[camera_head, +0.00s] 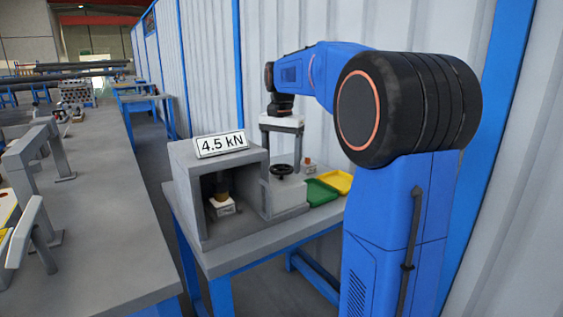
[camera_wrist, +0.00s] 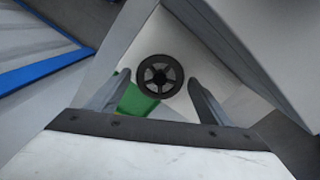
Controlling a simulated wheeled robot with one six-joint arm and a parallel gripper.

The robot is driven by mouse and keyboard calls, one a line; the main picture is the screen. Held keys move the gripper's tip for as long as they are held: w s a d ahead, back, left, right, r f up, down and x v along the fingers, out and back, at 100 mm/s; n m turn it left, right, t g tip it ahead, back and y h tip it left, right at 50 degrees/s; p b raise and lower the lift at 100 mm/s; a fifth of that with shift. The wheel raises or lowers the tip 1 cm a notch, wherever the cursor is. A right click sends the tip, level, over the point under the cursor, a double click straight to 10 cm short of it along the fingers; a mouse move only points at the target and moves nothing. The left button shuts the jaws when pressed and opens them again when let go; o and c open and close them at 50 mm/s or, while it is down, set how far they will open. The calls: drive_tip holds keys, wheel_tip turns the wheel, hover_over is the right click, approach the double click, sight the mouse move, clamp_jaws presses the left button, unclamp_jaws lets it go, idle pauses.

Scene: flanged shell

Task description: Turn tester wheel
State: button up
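The tester (camera_head: 232,185) is a grey box with an open front on a blue-legged bench. Its dark spoked wheel (camera_head: 281,170) sits on a light block at the box's right side. In the wrist view the wheel (camera_wrist: 160,76) shows from above, between my two fingers. My gripper (camera_head: 281,150) hangs above the wheel, pointing down. In the wrist view my gripper (camera_wrist: 158,80) is open, with a gap between each finger and the wheel's rim. I cannot tell how far above the wheel the fingertips are.
A sign (camera_head: 221,144) on the tester reads 4.5 kN. Inside the box is a white block (camera_head: 222,207) under a brownish plunger. A green tray (camera_head: 319,193), a yellow tray (camera_head: 339,181) and a small block (camera_head: 309,168) stand right of the wheel. A corrugated wall stands behind.

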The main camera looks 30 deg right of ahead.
sight(281, 167)
drive_tip(key=c, duration=0.7)
drive_tip(key=shift+n, duration=1)
drive_tip(key=shift+c, duration=0.2)
drive_tip(key=o, duration=1)
drive_tip(key=shift+o, duration=0.2)
wheel_tip(281, 167, up, 17)
drive_tip(key=shift+r, duration=0.2)
